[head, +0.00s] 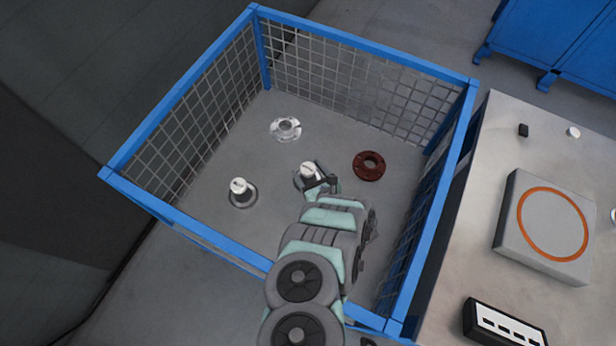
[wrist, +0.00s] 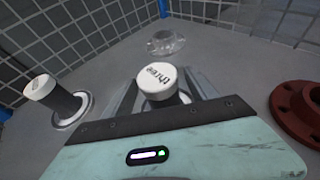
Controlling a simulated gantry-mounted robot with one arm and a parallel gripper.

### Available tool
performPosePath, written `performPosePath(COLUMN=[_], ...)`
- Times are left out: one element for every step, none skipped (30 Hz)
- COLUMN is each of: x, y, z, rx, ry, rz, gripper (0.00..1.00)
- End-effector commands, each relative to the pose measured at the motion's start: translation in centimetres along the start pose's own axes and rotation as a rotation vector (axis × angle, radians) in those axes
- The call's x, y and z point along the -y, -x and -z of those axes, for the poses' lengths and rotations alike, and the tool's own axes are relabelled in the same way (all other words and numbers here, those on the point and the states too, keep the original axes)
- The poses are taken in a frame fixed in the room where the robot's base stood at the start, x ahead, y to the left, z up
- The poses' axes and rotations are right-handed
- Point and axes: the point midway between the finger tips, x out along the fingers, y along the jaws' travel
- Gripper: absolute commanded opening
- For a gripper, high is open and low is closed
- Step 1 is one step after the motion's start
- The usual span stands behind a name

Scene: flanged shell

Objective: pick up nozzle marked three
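The nozzle marked three (wrist: 157,79) stands upright, its white cap lettered "three" in the wrist view. In the head view, this nozzle (head: 308,170) is on the crate floor, partly hidden by my gripper (head: 322,183). My gripper reaches down into the crate at this nozzle. In the wrist view the fingers lie spread on either side of it, and I see no clear contact. The lower body of the nozzle is mostly hidden behind the cap and gripper housing.
A second white-capped nozzle (head: 240,188) stands to the left. A clear flange (head: 285,129) lies farther back and a red-brown flange (head: 369,165) to the right. The blue-framed mesh crate (head: 365,58) encloses them. A metal table (head: 470,235) stands right of it.

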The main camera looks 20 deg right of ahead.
Motion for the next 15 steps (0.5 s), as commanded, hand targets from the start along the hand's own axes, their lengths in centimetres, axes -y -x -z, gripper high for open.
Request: performPosePath(x=[-0.01,-0.01,-0.01,-0.01,-0.01,-0.01,-0.01,-0.01,-0.01,-0.01,-0.01,-0.01,0.0,-0.01,-0.01], y=[0.0,0.0,0.0,0.0,0.0,0.0,0.0,0.01,0.0,0.01,0.0,0.01,0.0,0.01,0.0], z=[-0.03,-0.03,-0.03,-0.04,-0.04,-0.04,-0.04,-0.03,-0.04,-0.03,-0.04,-0.03,-0.04,-0.03,-0.05], rx=[0.0,0.0,0.0,0.001,0.001,0.001,0.001,0.001,0.001,0.001,0.001,0.001,0.001,0.001,0.001], ry=[0.0,0.0,0.0,0.0,0.0,0.0,0.0,0.0,0.0,0.0,0.0,0.0,0.0,0.0,0.0], rz=[0.0,0.0,0.0,0.0,0.0,0.0,0.0,0.0,0.0,0.0,0.0,0.0,0.0,0.0,0.0], gripper=[0.62,0.6,0.56,0.54,0.52,0.48,0.46,0.43,0.4,0.38,0.35,0.32,0.29,0.27,0.24])
